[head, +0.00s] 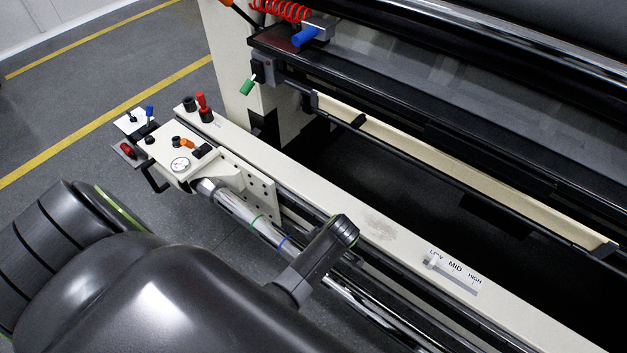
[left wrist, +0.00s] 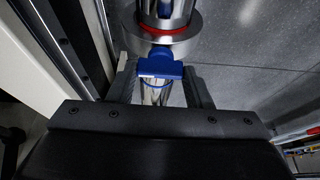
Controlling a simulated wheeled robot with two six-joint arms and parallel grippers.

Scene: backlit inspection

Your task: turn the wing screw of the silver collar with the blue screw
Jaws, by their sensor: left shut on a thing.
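In the left wrist view the silver collar (left wrist: 168,40) is at the top centre, with a red ring around it. Its blue wing screw (left wrist: 160,70) is below it, wing lying across the picture. My left gripper (left wrist: 160,76) has one grey finger on each side of the wing and is shut on it. In the head view the chrome shaft (head: 238,208) runs diagonally along the machine, with a green ring and a blue ring on it. I cannot make out the collar, screw or left fingertips there; my dark arm covers the lower left. My right gripper is not in view.
A cream control box (head: 185,158) with a gauge and knobs stands at the shaft's upper left end. A cream rail (head: 375,225) with a LOW-MID-HIGH slider (head: 455,272) runs beside the shaft. Grey floor (head: 75,140) with yellow lines lies open at left.

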